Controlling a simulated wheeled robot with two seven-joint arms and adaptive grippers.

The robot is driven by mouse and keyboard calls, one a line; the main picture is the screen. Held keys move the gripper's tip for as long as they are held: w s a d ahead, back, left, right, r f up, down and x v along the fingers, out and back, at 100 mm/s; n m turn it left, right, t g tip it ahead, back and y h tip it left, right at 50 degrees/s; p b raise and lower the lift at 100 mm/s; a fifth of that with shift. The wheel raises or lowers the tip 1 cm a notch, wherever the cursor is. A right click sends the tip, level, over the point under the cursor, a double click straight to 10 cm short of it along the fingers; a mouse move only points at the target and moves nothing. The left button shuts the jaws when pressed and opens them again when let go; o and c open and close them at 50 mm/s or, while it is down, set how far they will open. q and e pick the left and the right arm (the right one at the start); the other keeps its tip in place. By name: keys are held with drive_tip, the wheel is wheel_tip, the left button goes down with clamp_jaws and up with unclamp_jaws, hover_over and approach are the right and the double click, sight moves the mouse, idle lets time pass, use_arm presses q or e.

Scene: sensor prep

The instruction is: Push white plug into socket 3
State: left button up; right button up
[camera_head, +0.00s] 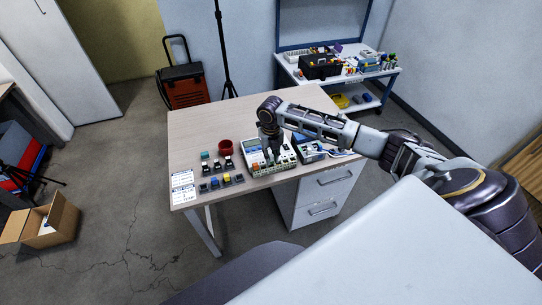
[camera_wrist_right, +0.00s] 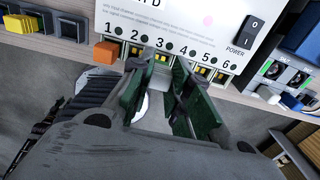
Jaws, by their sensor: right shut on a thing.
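The sensor box (camera_head: 257,159) stands on the desk, with a row of numbered sockets on its front edge. In the right wrist view its white panel (camera_wrist_right: 190,22) carries the numbers 1 to 6. An orange plug (camera_wrist_right: 105,52) sits in socket 1. My right gripper (camera_wrist_right: 160,76) is shut on a white plug (camera_wrist_right: 155,103), partly hidden between the green finger pads. The fingertips are at the socket row, close around socket 3; I cannot tell how deep the plug is. In the head view my right gripper (camera_head: 269,148) reaches down over the box. My left gripper is not in view.
Racks with small coloured plugs (camera_head: 222,183) and black and white pieces (camera_head: 210,167) stand left of the box, near a red cup (camera_head: 225,147). A blue device (camera_head: 309,152) stands close on the right. Printed cards (camera_head: 182,187) lie at the desk's left front corner.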

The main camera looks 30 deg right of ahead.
idle(0.4)
drive_tip(key=shift+f+p, duration=0.2)
drive_tip(key=shift+p, duration=0.3)
drive_tip(key=shift+f, duration=0.4)
idle(0.9)
drive_tip(key=shift+p, duration=0.65)
drive_tip(key=shift+f+p, duration=0.75)
idle(3.8)
drive_tip(key=o, duration=0.9)
